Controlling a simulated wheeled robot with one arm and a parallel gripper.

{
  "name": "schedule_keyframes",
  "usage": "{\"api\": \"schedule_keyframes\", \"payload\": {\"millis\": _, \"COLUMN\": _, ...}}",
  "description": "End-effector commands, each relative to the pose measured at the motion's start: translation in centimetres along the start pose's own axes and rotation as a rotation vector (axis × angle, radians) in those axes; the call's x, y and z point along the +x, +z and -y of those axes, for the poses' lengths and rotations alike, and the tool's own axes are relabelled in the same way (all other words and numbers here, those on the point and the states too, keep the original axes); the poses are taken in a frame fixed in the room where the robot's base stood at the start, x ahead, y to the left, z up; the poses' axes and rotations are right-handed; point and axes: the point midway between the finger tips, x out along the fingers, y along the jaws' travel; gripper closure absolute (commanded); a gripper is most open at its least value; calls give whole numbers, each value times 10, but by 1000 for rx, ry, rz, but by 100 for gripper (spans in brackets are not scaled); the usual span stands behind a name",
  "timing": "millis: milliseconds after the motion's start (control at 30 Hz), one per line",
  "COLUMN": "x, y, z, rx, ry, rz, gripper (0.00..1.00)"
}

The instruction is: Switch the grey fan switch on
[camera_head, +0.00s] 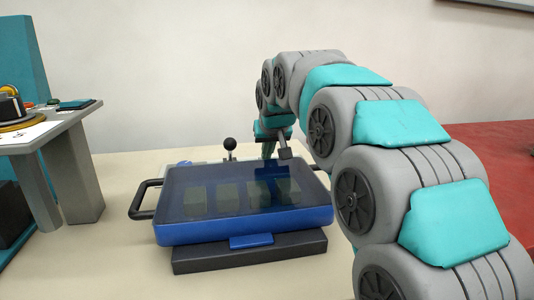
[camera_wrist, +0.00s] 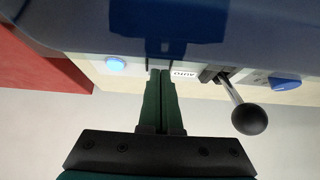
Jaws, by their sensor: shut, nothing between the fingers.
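My gripper (camera_head: 268,153) hangs behind the blue case, pointing down. I cannot make out a grey fan switch for certain in either view. On the panel, a lever with a black ball knob (camera_wrist: 249,119) stands right of the fingers in the wrist view; it also shows in the head view (camera_head: 230,144). A blue knob (camera_wrist: 285,84) and a light blue round button (camera_wrist: 115,65) sit on the same strip.
The blue case (camera_head: 240,226) with a dark clear lid stands on a dark base, between the camera and the panel. A black handle (camera_head: 134,205) juts out on its left. A grey table (camera_head: 88,118) stands at left; a red surface (camera_head: 486,150) lies at right.

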Motion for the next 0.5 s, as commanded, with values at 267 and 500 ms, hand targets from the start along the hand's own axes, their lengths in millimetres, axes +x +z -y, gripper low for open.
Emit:
{"api": "schedule_keyframes", "payload": {"millis": 267, "x": -25, "y": -10, "z": -2, "rx": 1, "ry": 1, "rz": -2, "gripper": 100}}
{"api": "schedule_keyframes", "payload": {"millis": 500, "x": -74, "y": -3, "z": -4, "rx": 2, "ry": 1, "rz": -4, "gripper": 100}}
